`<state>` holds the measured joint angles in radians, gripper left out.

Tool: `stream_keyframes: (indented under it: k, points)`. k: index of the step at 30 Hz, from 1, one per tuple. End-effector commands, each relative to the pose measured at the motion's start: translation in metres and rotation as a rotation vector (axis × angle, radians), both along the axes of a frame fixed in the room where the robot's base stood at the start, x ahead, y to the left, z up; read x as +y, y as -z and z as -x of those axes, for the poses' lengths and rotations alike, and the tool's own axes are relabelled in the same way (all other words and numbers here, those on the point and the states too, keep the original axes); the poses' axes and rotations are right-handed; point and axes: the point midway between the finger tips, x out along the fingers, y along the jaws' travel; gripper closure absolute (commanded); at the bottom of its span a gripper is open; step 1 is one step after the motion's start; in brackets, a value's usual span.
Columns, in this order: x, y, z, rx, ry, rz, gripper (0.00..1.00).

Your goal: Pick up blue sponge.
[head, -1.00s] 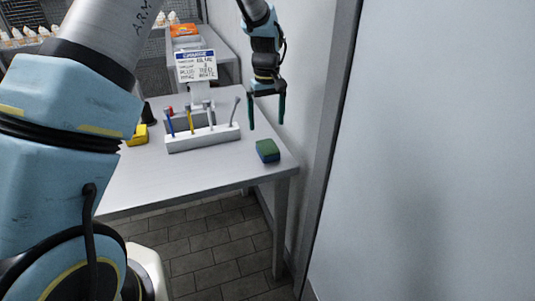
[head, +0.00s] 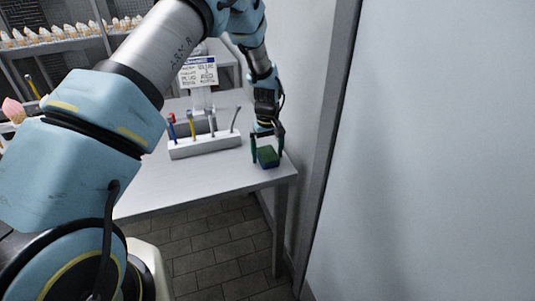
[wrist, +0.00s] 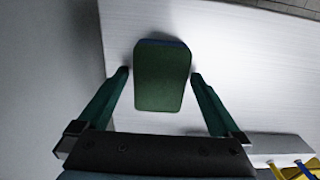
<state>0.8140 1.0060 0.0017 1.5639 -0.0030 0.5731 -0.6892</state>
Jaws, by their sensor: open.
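The sponge (head: 267,157) lies on the table near its right front corner. It has a green top and a blue lower layer. In the wrist view the sponge (wrist: 162,76) shows its green face, with a thin blue edge at the far end. My gripper (head: 268,158) is open and points down at the sponge. In the wrist view one fingertip is on each side of the sponge, with small gaps. I cannot tell whether a finger touches it.
A white holder (head: 205,145) with several upright tools stands on the table (head: 190,182) left of the sponge. A sign (head: 198,72) stands behind it. A wall (head: 308,90) rises close on the right. The table's front part is clear.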

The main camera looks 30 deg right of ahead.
Motion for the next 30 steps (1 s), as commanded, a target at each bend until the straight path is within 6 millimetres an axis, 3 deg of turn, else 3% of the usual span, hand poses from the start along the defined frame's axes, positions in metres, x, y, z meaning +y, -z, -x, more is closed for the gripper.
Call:
stream_keyframes:
  k: [8, 27, 30]
  points:
    - [-0.0002, 0.0022, -0.0004, -0.001, 0.000, 0.001, 0.01]
    - [-0.0002, 0.0019, -0.0003, -0.001, 0.000, 0.001, 0.73]
    - [-0.0002, 0.0018, -0.0003, -0.001, 0.000, 0.001, 0.78]
